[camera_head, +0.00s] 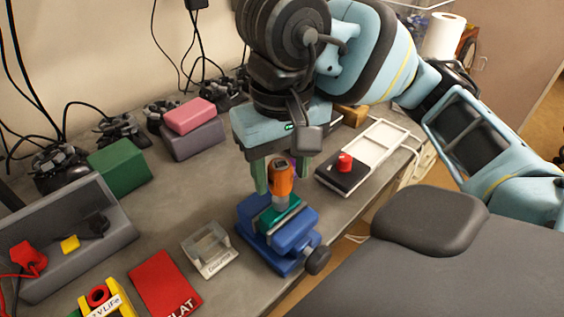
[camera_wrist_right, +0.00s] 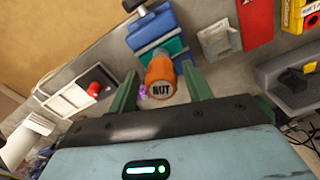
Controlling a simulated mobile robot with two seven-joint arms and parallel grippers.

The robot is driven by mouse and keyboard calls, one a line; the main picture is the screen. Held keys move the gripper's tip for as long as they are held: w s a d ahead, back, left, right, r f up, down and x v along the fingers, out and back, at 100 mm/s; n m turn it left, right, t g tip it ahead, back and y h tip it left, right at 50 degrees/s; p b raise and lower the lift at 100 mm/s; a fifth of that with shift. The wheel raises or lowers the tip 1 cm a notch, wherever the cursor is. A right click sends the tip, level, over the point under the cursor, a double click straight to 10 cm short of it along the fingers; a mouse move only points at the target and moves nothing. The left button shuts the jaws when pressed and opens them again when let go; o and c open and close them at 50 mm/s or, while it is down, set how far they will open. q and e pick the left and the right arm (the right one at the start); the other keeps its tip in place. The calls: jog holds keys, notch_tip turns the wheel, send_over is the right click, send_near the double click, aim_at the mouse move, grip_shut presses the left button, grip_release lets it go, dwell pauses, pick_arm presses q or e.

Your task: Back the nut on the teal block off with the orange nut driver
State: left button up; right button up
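The orange nut driver (camera_head: 281,182) stands upright over the teal block (camera_head: 278,215), which is clamped in a blue vise (camera_head: 270,240). In the right wrist view the driver (camera_wrist_right: 160,72) shows its round end marked "NUT". My right gripper (camera_wrist_right: 162,88) has its two green fingers on either side of the driver, with a visible gap at each side. It is open and holds nothing. In the head view my right gripper (camera_head: 281,172) comes down from above the driver. The nut is hidden under the driver. My left gripper is out of view.
An empty clear holder (camera_head: 210,250) and a red mat (camera_head: 165,289) lie left of the vise. A black base with a red knob (camera_head: 344,162) and a white tray (camera_head: 376,145) lie right. A grey bin (camera_head: 70,254) stands at left. The vise handle (camera_head: 317,260) sticks out in front.

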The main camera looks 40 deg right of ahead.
jog(key=c, duration=0.9)
jog(key=n, duration=0.3)
jog(key=shift+n+b, duration=0.3)
jog(key=shift+b, duration=0.05)
jog(key=shift+c, duration=0.3)
jog(key=n, duration=0.6)
jog(key=shift+b, duration=0.4)
jog(key=n, duration=0.3)
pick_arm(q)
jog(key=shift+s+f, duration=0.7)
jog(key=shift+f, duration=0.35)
pick_arm(e)
jog(key=o, duration=1)
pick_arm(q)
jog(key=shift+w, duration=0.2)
pick_arm(e)
jog(key=shift+o, duration=0.6)
